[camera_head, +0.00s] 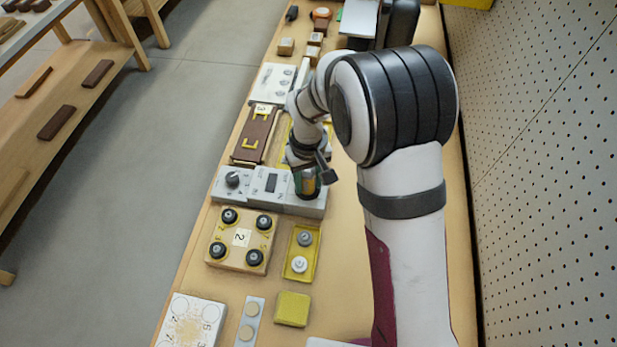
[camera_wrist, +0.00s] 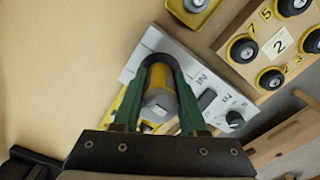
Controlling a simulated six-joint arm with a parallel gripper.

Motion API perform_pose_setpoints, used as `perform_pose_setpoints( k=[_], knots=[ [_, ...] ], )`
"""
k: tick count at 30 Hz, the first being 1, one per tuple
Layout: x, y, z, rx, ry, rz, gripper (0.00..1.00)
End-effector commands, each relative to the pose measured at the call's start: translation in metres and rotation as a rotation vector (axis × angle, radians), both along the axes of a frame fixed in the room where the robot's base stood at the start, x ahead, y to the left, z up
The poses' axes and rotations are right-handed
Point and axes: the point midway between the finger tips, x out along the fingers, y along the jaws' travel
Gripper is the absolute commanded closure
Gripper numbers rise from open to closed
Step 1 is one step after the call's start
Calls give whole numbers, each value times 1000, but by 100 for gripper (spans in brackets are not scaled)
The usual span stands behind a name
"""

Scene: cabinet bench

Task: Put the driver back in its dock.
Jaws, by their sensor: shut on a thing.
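The driver (camera_head: 308,179) is a yellow and dark grey cylinder, and it also shows in the wrist view (camera_wrist: 158,100) between green fingers. My gripper (camera_wrist: 160,72) is shut on it. In the head view my gripper (camera_head: 306,172) points down at the right end of a light grey panel (camera_head: 268,183), which has a knob, a dark display window and "IN" lettering. A dark round collar (camera_wrist: 154,58) on that panel surrounds the driver's far end in the wrist view. How deep the driver sits in the collar is hidden.
A wooden block with several black knobs (camera_head: 241,238) and a yellow tray with two round pieces (camera_head: 302,252) stand in front of the panel. A brown board (camera_head: 254,136) lies behind it. The bench right of the panel is clear until my arm.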

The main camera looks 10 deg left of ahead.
Motion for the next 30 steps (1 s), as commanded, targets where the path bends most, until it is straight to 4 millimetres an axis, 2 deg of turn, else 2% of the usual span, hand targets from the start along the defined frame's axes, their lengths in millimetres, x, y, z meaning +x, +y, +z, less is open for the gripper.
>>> perform_pose_setpoints(
  k=[25, 26, 30],
  knots=[
    [0, 0, -4, 0, 0, -1, 100],
    [0, 0, -4, 0, 0, -1, 55],
    [0, 0, -5, 0, 0, 0, 30]
  ],
)
